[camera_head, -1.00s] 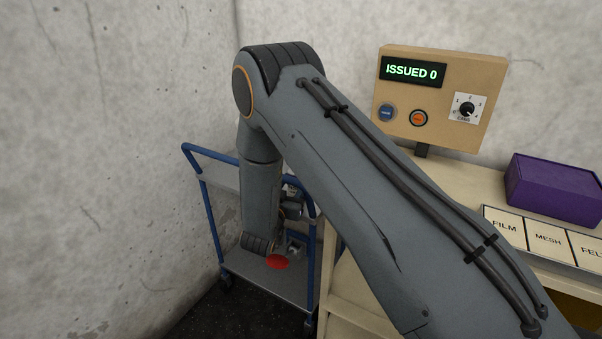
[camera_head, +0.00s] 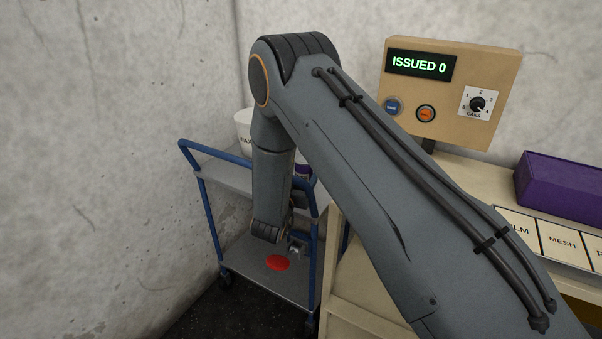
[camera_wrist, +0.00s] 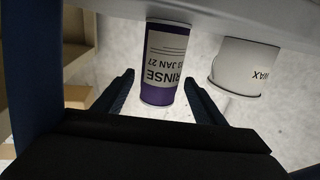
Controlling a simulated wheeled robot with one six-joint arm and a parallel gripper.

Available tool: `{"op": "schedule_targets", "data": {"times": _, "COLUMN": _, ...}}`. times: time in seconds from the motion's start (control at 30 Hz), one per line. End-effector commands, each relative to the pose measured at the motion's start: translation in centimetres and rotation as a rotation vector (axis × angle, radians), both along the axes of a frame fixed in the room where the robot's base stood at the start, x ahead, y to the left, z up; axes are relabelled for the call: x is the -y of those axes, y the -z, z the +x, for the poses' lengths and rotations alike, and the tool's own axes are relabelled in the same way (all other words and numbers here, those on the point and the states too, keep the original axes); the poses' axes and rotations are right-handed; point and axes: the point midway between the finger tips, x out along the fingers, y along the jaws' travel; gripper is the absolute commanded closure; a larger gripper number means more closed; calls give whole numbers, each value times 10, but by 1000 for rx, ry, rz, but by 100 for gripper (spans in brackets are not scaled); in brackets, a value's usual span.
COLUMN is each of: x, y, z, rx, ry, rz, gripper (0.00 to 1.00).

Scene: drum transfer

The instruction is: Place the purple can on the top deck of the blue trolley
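The purple can (camera_wrist: 158,92), with a white label reading RINSE, shows in the wrist view between the fingers of my open gripper (camera_wrist: 159,80). Narrow gaps show beside it, and I see no grip on it. In the head view only a sliver of the purple can (camera_head: 303,170) shows behind my arm. The blue trolley (camera_head: 209,215) stands by the wall, with its grey top deck (camera_head: 218,177) partly hidden by my arm. The can appears at that deck's level; its contact with the deck is unclear. My fingers are hidden in the head view.
A white tub marked WAX (camera_wrist: 243,68) is close beside the can; it also shows in the head view (camera_head: 243,122). A red disc (camera_head: 278,262) lies on the trolley's lower deck. A beige bench with a control panel (camera_head: 450,90) and purple box (camera_head: 565,185) stands right.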

Motion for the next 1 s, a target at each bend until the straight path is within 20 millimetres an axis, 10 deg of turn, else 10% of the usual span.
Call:
{"op": "schedule_targets", "data": {"times": 0.37, "x": -7, "y": -3, "z": -9, "rx": -1, "ry": -5, "rz": -1, "gripper": 36}}
{"op": "schedule_targets", "data": {"times": 1.0, "x": -46, "y": -2, "z": -107, "rx": -1, "ry": -3, "rz": 0, "gripper": 36}}
